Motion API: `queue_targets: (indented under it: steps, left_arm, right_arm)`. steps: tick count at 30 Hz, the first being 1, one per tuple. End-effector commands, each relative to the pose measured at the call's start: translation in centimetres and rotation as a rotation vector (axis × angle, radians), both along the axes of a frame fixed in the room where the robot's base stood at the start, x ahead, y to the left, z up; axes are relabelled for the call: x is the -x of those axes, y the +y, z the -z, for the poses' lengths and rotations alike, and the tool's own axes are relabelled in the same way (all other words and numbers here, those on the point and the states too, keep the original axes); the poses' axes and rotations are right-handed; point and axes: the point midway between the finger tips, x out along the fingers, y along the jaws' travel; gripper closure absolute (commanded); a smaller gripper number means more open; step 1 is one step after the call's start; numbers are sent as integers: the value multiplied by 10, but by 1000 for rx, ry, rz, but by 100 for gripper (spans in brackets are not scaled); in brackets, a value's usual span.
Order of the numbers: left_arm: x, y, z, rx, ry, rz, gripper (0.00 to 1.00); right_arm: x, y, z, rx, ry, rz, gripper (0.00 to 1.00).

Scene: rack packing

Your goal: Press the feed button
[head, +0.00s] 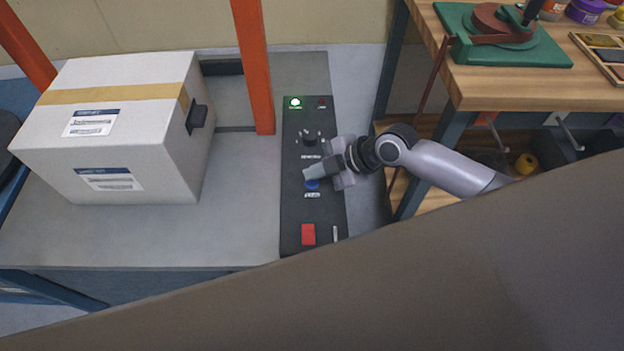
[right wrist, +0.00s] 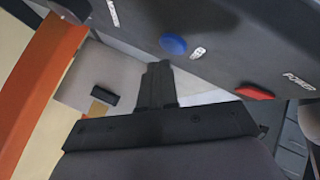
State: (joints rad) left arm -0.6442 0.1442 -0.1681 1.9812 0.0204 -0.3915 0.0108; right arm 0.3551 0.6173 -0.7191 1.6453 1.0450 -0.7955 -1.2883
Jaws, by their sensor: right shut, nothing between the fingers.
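A dark control panel (head: 315,215) lies along the right end of the grey bench. It carries a blue button (head: 312,185), partly covered by my right gripper, with a small white label below it whose text is too small to read. The blue button also shows whole in the right wrist view (right wrist: 173,45). My right gripper (head: 308,174) is shut and empty, its tips over the panel just above the blue button in the head view. In the right wrist view the shut fingers (right wrist: 158,75) appear apart from the button. My left gripper is not in view.
The panel has a black knob (head: 311,138), a lit green lamp (head: 295,103), a dark red lamp (head: 322,103) and a red switch (head: 308,234). A taped white box (head: 120,130) sits left on the bench. An orange post (head: 254,65) stands between. A wooden workbench (head: 480,90) stands right.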

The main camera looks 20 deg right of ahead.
Motion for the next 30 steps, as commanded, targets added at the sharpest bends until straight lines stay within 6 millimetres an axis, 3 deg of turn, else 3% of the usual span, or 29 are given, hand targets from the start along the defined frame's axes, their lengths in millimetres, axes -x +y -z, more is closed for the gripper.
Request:
queue_targets:
  steps: [30]
  left_arm:
    - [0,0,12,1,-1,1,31]
  right_arm:
    - [0,0,13,0,0,0,100]
